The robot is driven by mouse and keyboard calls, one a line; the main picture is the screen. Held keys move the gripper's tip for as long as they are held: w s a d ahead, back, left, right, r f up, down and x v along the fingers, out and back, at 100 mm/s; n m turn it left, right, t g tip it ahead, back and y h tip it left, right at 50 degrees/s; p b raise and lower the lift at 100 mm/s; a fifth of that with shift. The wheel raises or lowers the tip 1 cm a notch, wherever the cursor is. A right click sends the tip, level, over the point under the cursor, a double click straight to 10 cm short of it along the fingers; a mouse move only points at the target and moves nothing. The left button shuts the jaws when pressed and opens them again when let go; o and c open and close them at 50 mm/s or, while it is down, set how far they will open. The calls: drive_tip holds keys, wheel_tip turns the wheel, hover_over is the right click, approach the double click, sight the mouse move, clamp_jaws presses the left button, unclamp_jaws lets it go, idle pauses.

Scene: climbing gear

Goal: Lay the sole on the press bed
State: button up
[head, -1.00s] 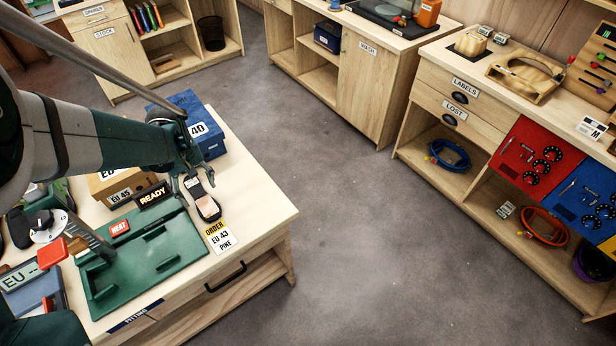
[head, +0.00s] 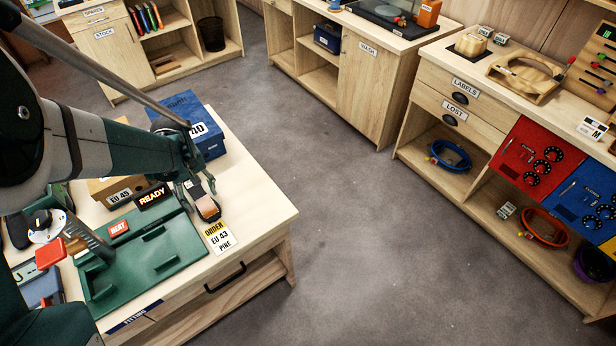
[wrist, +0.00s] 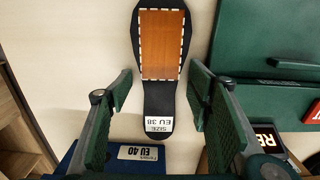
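A black sole (wrist: 182,75) with an orange-brown patch and a tag reading EU 38 lies on the pale bench top in the wrist view. Its narrower, tagged end points toward my gripper (wrist: 160,92), whose two fingers stand open on either side with gaps. In the head view my gripper (head: 203,196) is over the sole (head: 208,209), partly hiding it. The green press bed (head: 112,285), with low raised blocks, lies to the left of the sole in the head view. The bed's dark green edge (wrist: 265,35) is at the right in the wrist view.
A blue EU 40 box (head: 190,108) and a brown EU 45 box (head: 105,187) stand behind. A READY display (head: 153,197) and HEAT sign (head: 118,228) border the bed. An EU 43 order card (head: 219,238) lies close to the sole.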

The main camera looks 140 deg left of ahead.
sight(201, 198)
drive_tip(key=c, duration=0.9)
drive_tip(key=shift+r+p, duration=0.6)
drive_tip(key=shift+r, duration=4.4)
